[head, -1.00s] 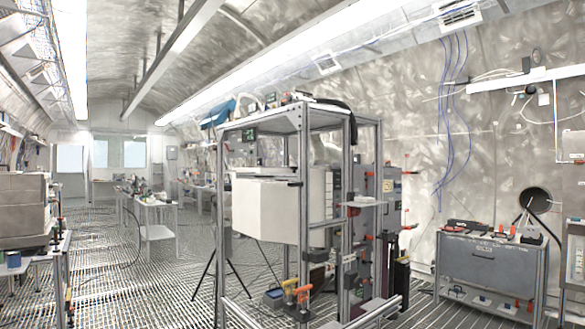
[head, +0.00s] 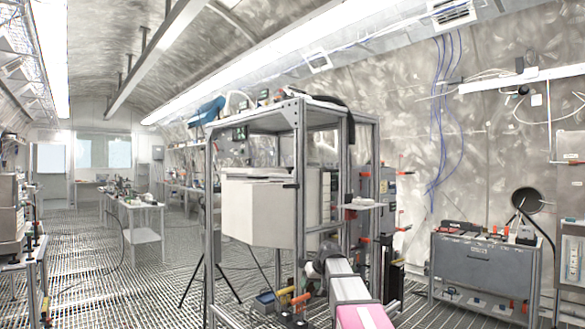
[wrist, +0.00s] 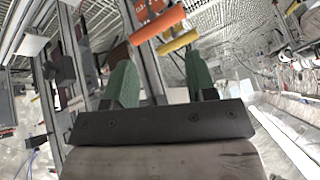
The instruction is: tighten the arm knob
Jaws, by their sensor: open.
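An orange T-shaped handle (wrist: 157,24) and a yellow handle (wrist: 178,42) show just beyond my fingertips in the wrist view. They also show low on the metal frame in the head view, orange (head: 301,298) and yellow (head: 285,291). I cannot tell which one is the arm knob. My gripper (wrist: 160,82) is open, with two green fingers spread and nothing between them. The handles lie ahead of the fingers, apart from them as far as I can tell. In the head view my arm reaches in from the bottom; its fingers are not clear there.
An aluminium-profile frame (head: 301,190) holds a large white box (head: 258,205) above the handles. Its posts and lower rails stand close around my arm. A grey cabinet (head: 485,262) stands at the right. Grated floor (head: 95,285) lies open at the left.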

